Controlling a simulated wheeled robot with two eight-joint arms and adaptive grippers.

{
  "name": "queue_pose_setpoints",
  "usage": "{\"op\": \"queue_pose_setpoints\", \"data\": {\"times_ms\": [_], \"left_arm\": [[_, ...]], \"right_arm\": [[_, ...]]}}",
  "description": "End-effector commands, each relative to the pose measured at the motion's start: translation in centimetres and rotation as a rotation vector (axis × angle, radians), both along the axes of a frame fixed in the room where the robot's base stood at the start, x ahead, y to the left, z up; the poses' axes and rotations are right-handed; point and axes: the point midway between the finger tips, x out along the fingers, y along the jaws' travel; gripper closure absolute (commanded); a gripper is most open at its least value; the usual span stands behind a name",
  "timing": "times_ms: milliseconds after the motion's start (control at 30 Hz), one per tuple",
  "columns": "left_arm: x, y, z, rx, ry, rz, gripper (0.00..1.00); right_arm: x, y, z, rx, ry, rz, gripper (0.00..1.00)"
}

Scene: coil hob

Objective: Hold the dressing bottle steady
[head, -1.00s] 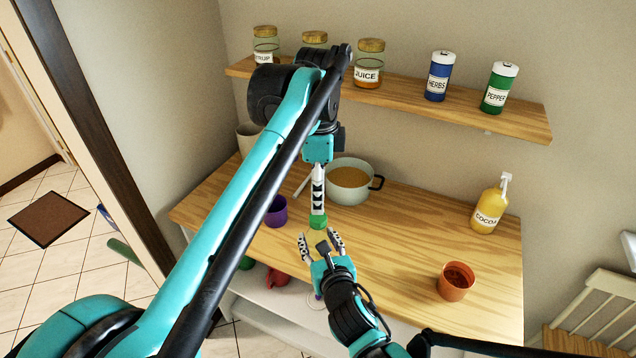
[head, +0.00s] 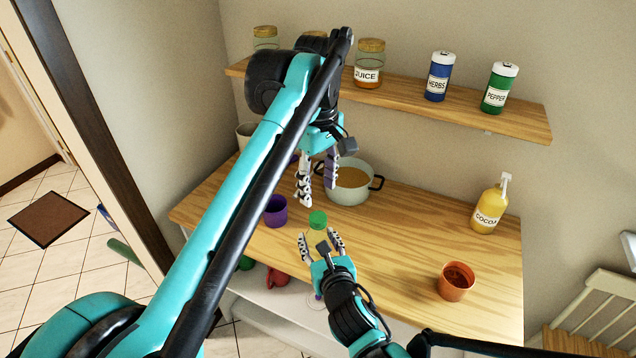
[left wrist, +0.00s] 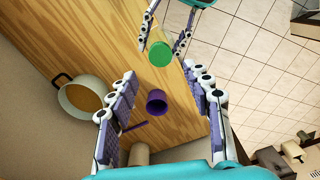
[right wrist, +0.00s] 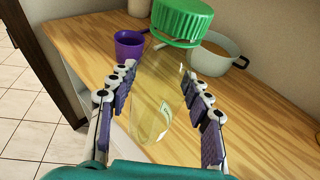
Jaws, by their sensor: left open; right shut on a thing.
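The dressing bottle (right wrist: 160,95) is clear with a yellowish tint and has a ribbed green cap (right wrist: 182,20). It stands between the fingers of my right gripper (head: 321,243), which is shut on it. In the right wrist view the bottle looks tilted. The green cap also shows in the head view (head: 318,219) and the left wrist view (left wrist: 160,54). My left gripper (head: 318,182) is open and empty, above and behind the bottle, apart from the cap. In the left wrist view its fingers (left wrist: 165,105) are spread wide.
A purple cup (head: 276,211) stands left of the bottle, and a pot (head: 349,186) with orange contents stands behind it. An orange cup (head: 456,281) and a cocoa bottle (head: 489,208) are at the right. A shelf (head: 530,124) with jars hangs above. The counter's middle right is clear.

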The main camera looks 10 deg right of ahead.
Motion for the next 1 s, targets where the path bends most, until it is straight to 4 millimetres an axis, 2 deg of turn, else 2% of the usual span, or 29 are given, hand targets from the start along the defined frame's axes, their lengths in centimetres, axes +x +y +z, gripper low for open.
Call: {"op": "queue_pose_setpoints", "data": {"times_ms": [100,233,667,767,1000], "left_arm": [[0.0,0.0,0.1,0.001,0.0,0.162,0.5],[0.0,0.0,0.2,0.001,0.0,0.262,0.5],[0.0,0.0,0.1,0.001,0.0,0.29,0.5],[0.0,0.0,-0.6,0.001,0.0,0.29,0.5],[0.0,0.0,-4.3,0.001,0.0,0.289,0.5]], "right_arm": [[0.0,0.0,0.0,0.0,0.0,0.0,1.0],[0.0,0.0,0.0,0.0,0.0,0.0,1.0],[0.0,0.0,0.0,0.0,0.0,0.0,1.0],[0.0,0.0,0.0,0.0,0.0,0.0,1.0],[0.0,0.0,0.0,0.0,0.0,0.0,1.0]]}}
